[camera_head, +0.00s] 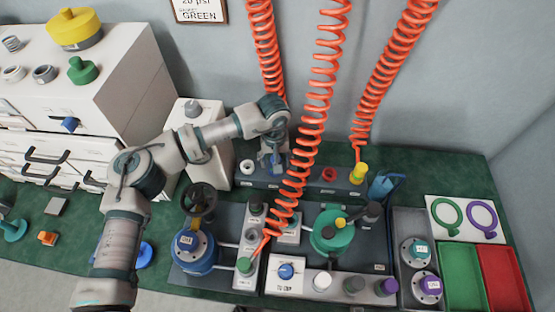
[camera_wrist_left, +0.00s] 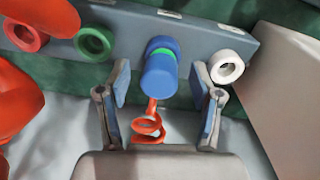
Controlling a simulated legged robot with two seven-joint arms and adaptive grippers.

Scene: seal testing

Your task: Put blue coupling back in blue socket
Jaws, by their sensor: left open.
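The blue coupling (camera_wrist_left: 160,76) stands at the socket rail (camera_wrist_left: 208,36) in the left wrist view, lined up with the blue socket position, with a green band behind its body. An orange coiled hose (camera_wrist_left: 148,128) runs from it. I cannot tell how firmly it is seated. My left gripper (camera_wrist_left: 160,88) is open, with one finger on each side of the coupling and visible gaps. In the head view, my left gripper (camera_head: 272,158) is over the rail (camera_head: 300,181) and hides most of the coupling. My right gripper is not in view.
A white socket (camera_wrist_left: 226,67) and a green socket (camera_wrist_left: 95,42) flank the coupling, with a red socket (camera_wrist_left: 24,36) beyond. A yellow coupling (camera_head: 358,172) stands on the rail's right. Orange hoses (camera_head: 313,108) hang close to my gripper. A white box (camera_head: 205,150) stands left.

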